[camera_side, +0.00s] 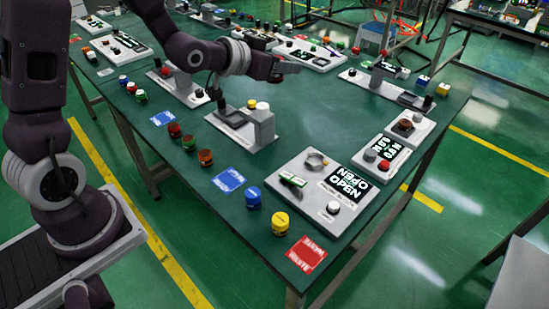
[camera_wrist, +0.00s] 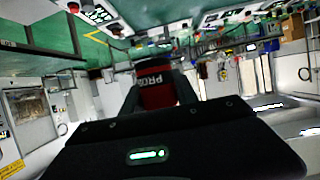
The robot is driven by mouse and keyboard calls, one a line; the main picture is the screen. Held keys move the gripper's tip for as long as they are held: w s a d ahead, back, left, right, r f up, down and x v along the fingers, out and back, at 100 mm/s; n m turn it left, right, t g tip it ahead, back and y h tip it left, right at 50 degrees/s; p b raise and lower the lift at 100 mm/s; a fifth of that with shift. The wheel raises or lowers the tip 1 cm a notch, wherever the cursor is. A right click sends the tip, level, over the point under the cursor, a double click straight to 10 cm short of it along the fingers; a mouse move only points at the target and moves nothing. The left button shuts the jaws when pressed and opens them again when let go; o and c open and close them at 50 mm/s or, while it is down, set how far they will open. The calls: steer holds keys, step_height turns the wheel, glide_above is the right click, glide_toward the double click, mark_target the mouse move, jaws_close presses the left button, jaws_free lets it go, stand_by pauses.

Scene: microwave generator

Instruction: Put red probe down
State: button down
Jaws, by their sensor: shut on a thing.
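The red probe (camera_wrist: 156,84) is a dark red cylinder with white lettering in the wrist view, of which "PRO" is readable. My gripper (camera_wrist: 158,92) is shut on it, with a dark finger on each side. In the side view my gripper (camera_side: 288,68) is above the far middle of the green table (camera_side: 330,120), pointing right. There the probe is too small and dark to make out clearly.
A white panel reading "OPEN" (camera_side: 332,208) stands near the front corner. A blue cylinder (camera_side: 253,198) and yellow cylinder (camera_side: 280,223) stand beside it, with a red card (camera_side: 306,254) in front. A grey fixture (camera_side: 264,126) stands mid-table. Open table lies right of it.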

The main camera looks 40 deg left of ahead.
steer(key=w+d+f+m+h, duration=0.3)
steer(key=w+d+f, duration=0.25)
steer(key=f, duration=0.35)
steer(key=m+g+h, duration=0.1)
steer(key=m+h, duration=0.1)
steer(key=h, duration=0.1)
glide_above(324, 156)
step_height(324, 156, down, 7)
step_height(324, 156, down, 10)
steer(key=shift+r, duration=0.2)
steer(key=shift+f, duration=0.1)
steer(key=c, duration=0.9)
jaws_free()
steer(key=shift+f, duration=0.1)
steer(key=shift+c, duration=0.2)
